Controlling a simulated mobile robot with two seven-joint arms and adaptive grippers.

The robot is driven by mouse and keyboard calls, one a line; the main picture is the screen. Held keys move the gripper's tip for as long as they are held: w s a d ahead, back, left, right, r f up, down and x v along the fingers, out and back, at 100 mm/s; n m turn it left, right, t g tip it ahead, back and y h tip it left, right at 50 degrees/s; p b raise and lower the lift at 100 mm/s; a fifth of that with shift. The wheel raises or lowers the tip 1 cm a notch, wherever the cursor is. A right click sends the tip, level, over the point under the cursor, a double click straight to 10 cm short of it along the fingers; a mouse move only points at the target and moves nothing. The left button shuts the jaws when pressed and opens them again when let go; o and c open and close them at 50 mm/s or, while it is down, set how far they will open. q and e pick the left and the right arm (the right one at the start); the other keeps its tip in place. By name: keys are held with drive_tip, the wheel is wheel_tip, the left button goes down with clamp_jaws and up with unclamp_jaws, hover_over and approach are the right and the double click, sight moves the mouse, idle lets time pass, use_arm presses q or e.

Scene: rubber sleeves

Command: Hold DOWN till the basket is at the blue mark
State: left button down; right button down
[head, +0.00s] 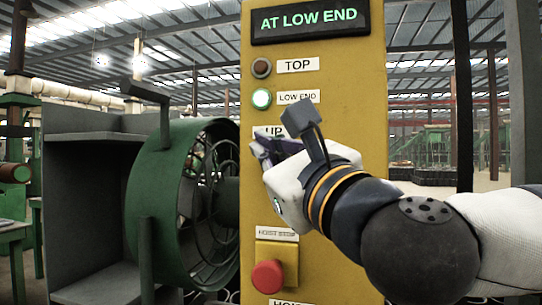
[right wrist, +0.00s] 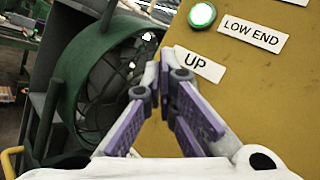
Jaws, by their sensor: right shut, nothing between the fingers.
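The yellow control panel (head: 340,80) faces me in the head view, with a display (head: 312,22) reading "AT LOW END". The LOW END lamp (head: 261,98) glows pale green and the TOP lamp (head: 261,68) is dark; the LOW END lamp also shows in the right wrist view (right wrist: 202,15). My right gripper (head: 262,150) is shut and empty in front of the panel, by the UP label (head: 268,131). No DOWN button, basket or blue mark can be seen.
A red stop button (head: 267,276) sits low on the panel, below my right gripper. A green round frame with a spoked wheel (head: 150,185) and a dark grey cabinet (head: 85,210) stand close on the panel's left. Open hall floor lies behind on the right.

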drive_tip(key=shift+w+d, duration=0.1)
drive_tip(key=shift+w, duration=0.05)
drive_tip(key=shift+w, duration=0.25)
drive_tip(key=shift+w+d, duration=0.2)
drive_tip(key=shift+w, duration=0.15)
idle(1.3)
drive_tip(key=shift+s, duration=0.1)
idle(3.3)
use_arm(q)
drive_tip(key=shift+w+r, duration=0.25)
drive_tip(key=shift+r, duration=0.05)
use_arm(e)
drive_tip(key=shift+s+a, duration=0.25)
drive_tip(key=shift+s, duration=0.4)
